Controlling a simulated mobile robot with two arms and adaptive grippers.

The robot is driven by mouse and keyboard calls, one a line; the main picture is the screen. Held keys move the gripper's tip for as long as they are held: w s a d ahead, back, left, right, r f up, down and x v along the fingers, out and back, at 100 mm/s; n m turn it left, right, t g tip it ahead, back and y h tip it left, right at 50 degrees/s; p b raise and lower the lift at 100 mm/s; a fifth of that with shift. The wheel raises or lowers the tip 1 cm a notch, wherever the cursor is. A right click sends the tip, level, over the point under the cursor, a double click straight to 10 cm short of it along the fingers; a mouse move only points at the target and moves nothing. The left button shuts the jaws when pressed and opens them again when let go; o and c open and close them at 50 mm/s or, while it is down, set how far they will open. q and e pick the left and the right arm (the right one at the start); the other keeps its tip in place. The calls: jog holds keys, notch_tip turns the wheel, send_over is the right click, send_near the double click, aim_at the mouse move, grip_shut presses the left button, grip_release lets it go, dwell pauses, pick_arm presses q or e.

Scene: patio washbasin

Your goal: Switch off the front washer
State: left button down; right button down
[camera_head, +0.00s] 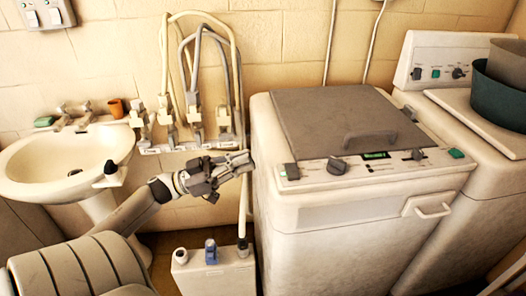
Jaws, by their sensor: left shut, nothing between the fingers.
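The front washer (330,225) is a white top loader with a closed grey lid (345,110) in the middle right of the head view. Its front control strip has a dark round knob (337,166), a small lit green display (376,155), a second knob (416,155) and a green button (456,153) at the right end. My right gripper is not in view.
A second washer (432,62) stands behind to the right, with a dark green tub (500,98) on it. A washbasin (45,160) is at the left. Taps with hoses (195,125) line the wall. A white box with plugs (215,270) stands low below my gripper.

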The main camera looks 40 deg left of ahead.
pick_arm(q)
notch_tip(320, 180, up, 3)
jog(key=p, duration=0.3)
send_over(278, 173)
jog(key=s, duration=0.1)
jog(key=f, duration=0.1)
jog(key=w+f, duration=0.1)
jog(key=shift+f, duration=0.95)
